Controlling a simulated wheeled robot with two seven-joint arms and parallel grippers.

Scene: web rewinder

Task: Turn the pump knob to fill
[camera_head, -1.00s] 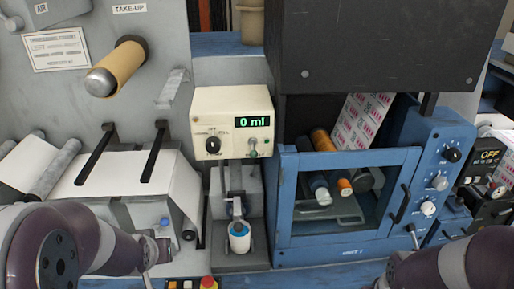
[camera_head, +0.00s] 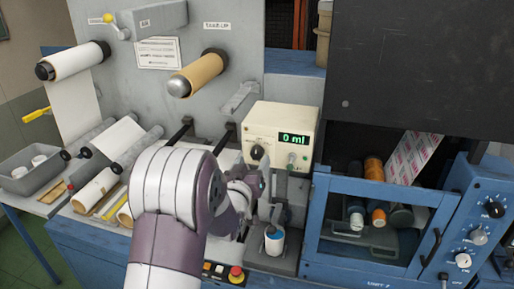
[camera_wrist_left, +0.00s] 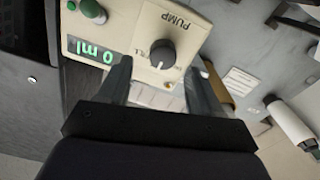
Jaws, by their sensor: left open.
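The cream pump box (camera_head: 275,118) with a green "0 ml" display (camera_head: 293,139) stands in the middle of the head view. Its black pump knob (camera_head: 257,152) is on the left of the front face. In the left wrist view the knob (camera_wrist_left: 162,54) shows large, with a pale pointer line and the labels "PUMP" and partly hidden "FILL". My left gripper (camera_wrist_left: 160,82) is open, its fingers on either side of the knob's line and a little short of it. Touch cannot be told. In the head view the left gripper (camera_head: 258,178) is small, just below the knob.
A green button and small switch (camera_head: 291,158) sit right of the knob. A white-and-blue bottle (camera_head: 274,240) stands below the pump box. A blue glass-fronted cabinet (camera_head: 315,225) is to the right. A take-up roll (camera_head: 200,74) is up left.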

